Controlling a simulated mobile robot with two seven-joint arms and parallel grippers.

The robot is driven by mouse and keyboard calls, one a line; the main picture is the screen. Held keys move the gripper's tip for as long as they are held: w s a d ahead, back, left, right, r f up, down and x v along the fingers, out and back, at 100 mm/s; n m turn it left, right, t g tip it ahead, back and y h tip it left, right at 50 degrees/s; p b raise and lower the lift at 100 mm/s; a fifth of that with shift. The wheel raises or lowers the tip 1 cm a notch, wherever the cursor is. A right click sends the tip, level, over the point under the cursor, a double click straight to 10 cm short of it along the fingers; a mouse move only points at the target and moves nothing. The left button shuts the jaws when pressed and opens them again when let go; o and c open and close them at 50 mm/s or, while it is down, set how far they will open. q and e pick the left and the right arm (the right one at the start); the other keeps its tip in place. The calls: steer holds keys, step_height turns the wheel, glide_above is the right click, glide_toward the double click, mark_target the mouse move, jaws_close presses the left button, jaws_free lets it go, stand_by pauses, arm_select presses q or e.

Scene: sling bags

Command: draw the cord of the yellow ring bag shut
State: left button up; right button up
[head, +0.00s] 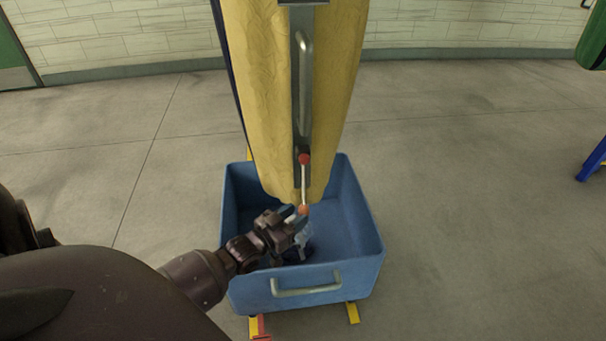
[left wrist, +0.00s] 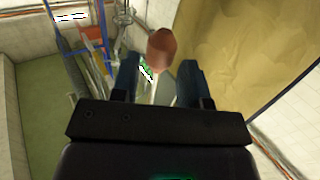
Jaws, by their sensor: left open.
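The yellow bag (head: 265,90) hangs upright, with a grey metal strip and a bar handle (head: 304,70) on its front. A red ball (head: 304,158) sits at the strip's lower end. A short pale cord (head: 304,185) runs down from it to an orange-red ball (head: 303,209). My left gripper (head: 300,229) is open just below that lower ball. In the left wrist view the ball (left wrist: 162,45) shows between and just beyond the two fingertips (left wrist: 159,68), apparently not clamped. The bag (left wrist: 235,45) fills the upper right there. My right gripper is not in view.
A blue cart (head: 307,279) with a front handle stands under the bag, and my left gripper is over its interior. A blue stand (head: 593,160) is at the right edge. The grey floor around is clear.

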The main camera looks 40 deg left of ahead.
arm_select(q)
steer(key=s, duration=0.6)
steer(key=shift+a+p, duration=0.2)
steer(key=shift+p, duration=0.1)
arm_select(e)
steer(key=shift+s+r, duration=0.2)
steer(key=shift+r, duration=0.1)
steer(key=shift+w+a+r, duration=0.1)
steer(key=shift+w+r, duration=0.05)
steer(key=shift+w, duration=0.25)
arm_select(q)
steer(key=shift+f, duration=0.15)
steer(key=s+d+r+g+p, duration=0.1)
steer(key=s+d+g+p, duration=0.1)
steer(key=s, duration=0.4)
steer(key=s+d+r+g+p, duration=0.2)
steer(key=s+d+p, duration=0.1)
steer(key=s+d, duration=0.2)
steer(key=s+d+r+g+y+p, duration=0.1)
steer(key=s+d+r+g+p, duration=0.1)
steer(key=s, duration=0.7)
steer(key=shift+d+g+p, duration=0.5)
steer(key=shift+d+p, duration=0.3)
steer(key=shift+d, duration=0.25)
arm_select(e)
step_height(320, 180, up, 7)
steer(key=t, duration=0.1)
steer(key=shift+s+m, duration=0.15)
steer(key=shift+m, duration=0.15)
